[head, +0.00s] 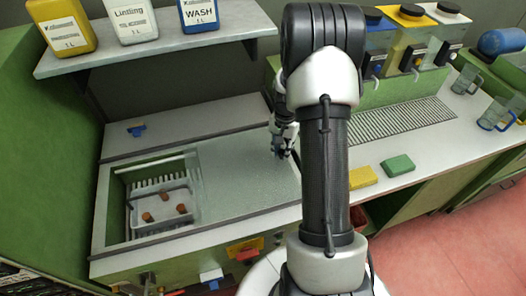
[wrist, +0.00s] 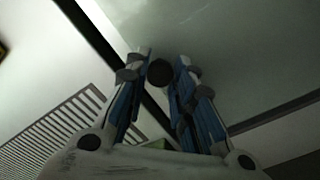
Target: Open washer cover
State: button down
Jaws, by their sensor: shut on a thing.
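The washer cover (head: 240,178) is a flat grey-green panel on the washer top in the head view. It lies over the right part; the left part is uncovered, showing a green-walled well. The cover also fills the upper right of the wrist view (wrist: 235,45). My gripper (head: 279,152) is at the cover's right side, partly hidden by my arm. In the wrist view my gripper (wrist: 162,72) has its blue-lined fingers on either side of a dark round knob (wrist: 160,74) and is shut on it.
A blue piece (head: 136,130) lies behind. A shelf (head: 160,45) with bottles hangs above. Yellow (head: 363,178) and green (head: 397,165) blocks lie right of my arm, before a drain grate (head: 400,130).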

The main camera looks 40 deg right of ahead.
jog(key=shift+s+d, duration=0.2)
jog(key=shift+d, duration=0.35)
jog(key=shift+s+d, duration=0.15)
jog(key=shift+d, duration=0.4)
jog(key=c, duration=1.3)
grip_release()
jog(key=shift+c, duration=0.2)
notch_tip(320, 180, up, 12)
jog(key=shift+a, duration=0.1)
